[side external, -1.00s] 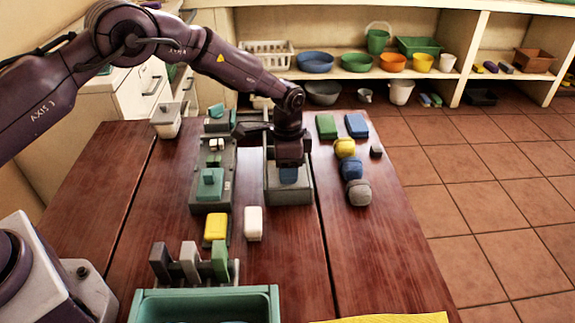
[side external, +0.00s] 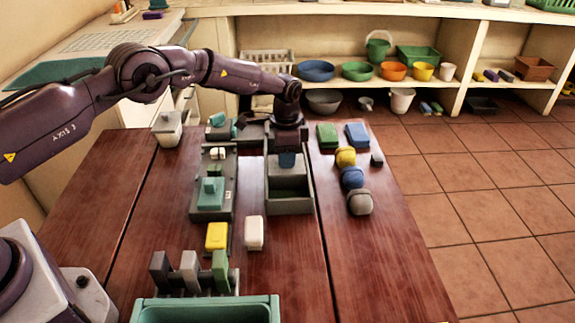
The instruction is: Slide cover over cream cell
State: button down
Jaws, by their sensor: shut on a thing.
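A grey open-topped box (side external: 290,208) stands on the table, right of the middle. A grey sliding cover (side external: 286,174) with a blue knob (side external: 287,160) lies in its far part. My gripper (side external: 287,152) points down and is shut on the blue knob. The near part of the box is uncovered and shows a dark green floor (side external: 288,190). No cream cell can be made out in this box; its far end is hidden behind my gripper and the cover.
Left of the box stands a second grey holder (side external: 213,208) with a teal knobbed piece (side external: 210,191). Yellow (side external: 216,236) and white (side external: 254,232) blocks lie nearer. Several rounded lumps (side external: 353,177) stand right. A green bin (side external: 205,310) is at the front.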

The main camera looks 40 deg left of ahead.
jog(key=shift+w+a, duration=0.25)
jog(key=shift+w, duration=0.05)
jog(key=c, duration=1)
grip_release()
jog(key=shift+o, duration=0.2)
notch_tip(320, 180, up, 13)
